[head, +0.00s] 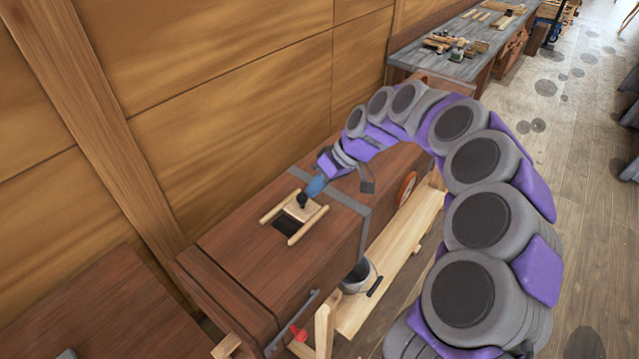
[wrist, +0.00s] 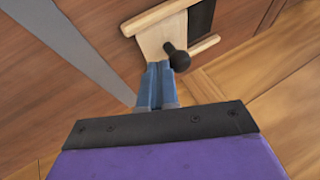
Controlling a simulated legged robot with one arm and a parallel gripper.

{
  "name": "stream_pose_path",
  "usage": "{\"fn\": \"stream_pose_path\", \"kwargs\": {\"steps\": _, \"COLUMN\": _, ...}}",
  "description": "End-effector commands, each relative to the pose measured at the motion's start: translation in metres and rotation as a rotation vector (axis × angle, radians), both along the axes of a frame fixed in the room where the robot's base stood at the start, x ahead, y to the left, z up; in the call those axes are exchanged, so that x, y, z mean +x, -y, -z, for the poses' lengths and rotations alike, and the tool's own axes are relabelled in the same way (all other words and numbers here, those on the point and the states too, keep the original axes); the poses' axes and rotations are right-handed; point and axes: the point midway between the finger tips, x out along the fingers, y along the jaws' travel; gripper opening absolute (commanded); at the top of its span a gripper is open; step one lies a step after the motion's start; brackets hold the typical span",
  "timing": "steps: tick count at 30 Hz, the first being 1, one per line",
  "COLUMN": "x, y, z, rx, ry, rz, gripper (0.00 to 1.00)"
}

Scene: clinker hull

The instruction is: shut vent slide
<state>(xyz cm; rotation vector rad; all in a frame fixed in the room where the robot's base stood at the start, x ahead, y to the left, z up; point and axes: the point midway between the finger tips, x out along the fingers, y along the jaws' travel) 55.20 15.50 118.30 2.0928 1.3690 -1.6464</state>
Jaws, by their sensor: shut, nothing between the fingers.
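The vent slide (head: 304,210) is a pale wooden plate between two light rails on top of a long brown wooden box. It also shows in the wrist view (wrist: 152,40). A dark knob (wrist: 177,57) stands up from it. Part of the dark vent opening (head: 286,225) is uncovered on the near side of the plate; in the wrist view the opening (wrist: 201,17) lies to its right. My gripper (wrist: 157,68) has its blue fingers shut and empty, just left of the knob in the wrist view. I cannot tell whether they touch it.
The brown box (head: 330,262) runs along a panelled wooden wall (head: 240,100), with a grey strap across its top. A bucket (head: 358,277) stands on a pale plank beside the box. A grey workbench (head: 450,62) is further back. Open floor lies to the right.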

Motion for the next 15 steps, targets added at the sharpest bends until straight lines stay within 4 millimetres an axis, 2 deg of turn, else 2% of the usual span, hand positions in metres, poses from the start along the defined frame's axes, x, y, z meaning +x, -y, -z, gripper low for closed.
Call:
{"fn": "stream_pose_path", "kwargs": {"steps": 10, "x": -0.003, "y": -0.002, "z": -0.001, "rx": 0.001, "ry": 0.001, "rz": 0.000, "gripper": 0.00}}
{"fn": "stream_pose_path", "kwargs": {"steps": 15, "x": -0.015, "y": -0.012, "z": -0.001, "rx": 0.002, "ry": 0.002, "rz": -0.002, "gripper": 0.00}}
